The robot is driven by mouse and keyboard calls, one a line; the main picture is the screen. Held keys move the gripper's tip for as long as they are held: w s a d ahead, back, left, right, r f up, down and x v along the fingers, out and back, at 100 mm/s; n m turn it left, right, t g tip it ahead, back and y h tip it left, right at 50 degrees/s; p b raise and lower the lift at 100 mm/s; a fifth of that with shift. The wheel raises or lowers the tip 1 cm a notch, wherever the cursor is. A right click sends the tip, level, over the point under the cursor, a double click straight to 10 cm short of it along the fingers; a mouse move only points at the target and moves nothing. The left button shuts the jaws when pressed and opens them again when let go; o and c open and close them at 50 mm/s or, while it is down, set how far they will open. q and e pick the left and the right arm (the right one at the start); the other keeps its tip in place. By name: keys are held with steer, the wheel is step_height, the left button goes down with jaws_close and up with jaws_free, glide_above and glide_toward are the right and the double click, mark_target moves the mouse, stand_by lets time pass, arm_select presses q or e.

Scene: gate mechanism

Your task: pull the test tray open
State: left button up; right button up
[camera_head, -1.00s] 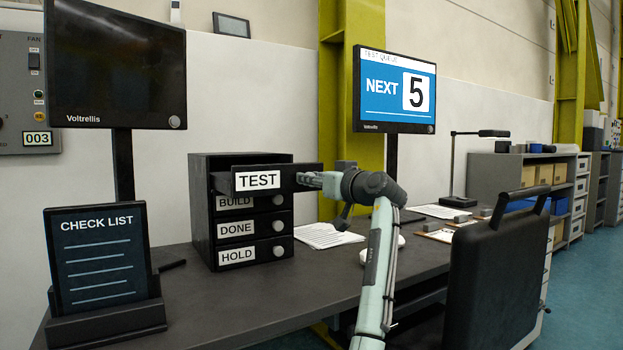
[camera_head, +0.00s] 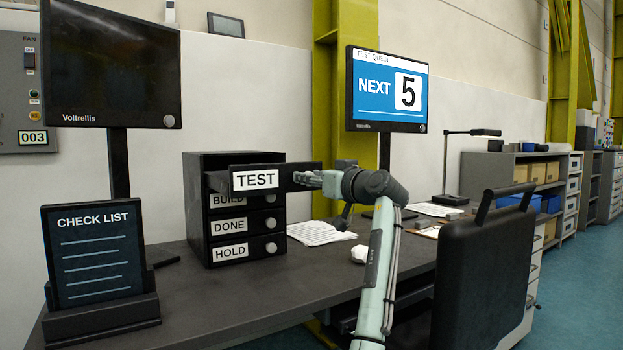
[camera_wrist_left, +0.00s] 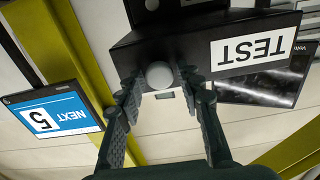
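The test tray (camera_head: 287,177) is a dark drawer labelled TEST. It sticks out of the top of a dark drawer cabinet (camera_head: 195,225), above drawers labelled BUILD, DONE and HOLD. In the left wrist view the tray (camera_wrist_left: 175,50) appears upside down, with a round grey knob (camera_wrist_left: 160,75) on its front. My left gripper (camera_head: 313,179) is at the tray's right end in the head view. In the left wrist view its fingers (camera_wrist_left: 160,82) flank the knob and appear closed on it. The exact contact is hard to see. My right gripper is not in view.
A check list display (camera_head: 98,255) stands left of the cabinet on the dark desk (camera_head: 215,310). A monitor reading NEXT 5 (camera_head: 388,90) stands behind my arm. Papers (camera_head: 320,233) lie right of the cabinet. A black chair (camera_head: 485,270) is at the right front.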

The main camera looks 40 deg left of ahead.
arm_select(q)
steer(key=shift+o, duration=0.6)
steer(key=v, duration=1.2)
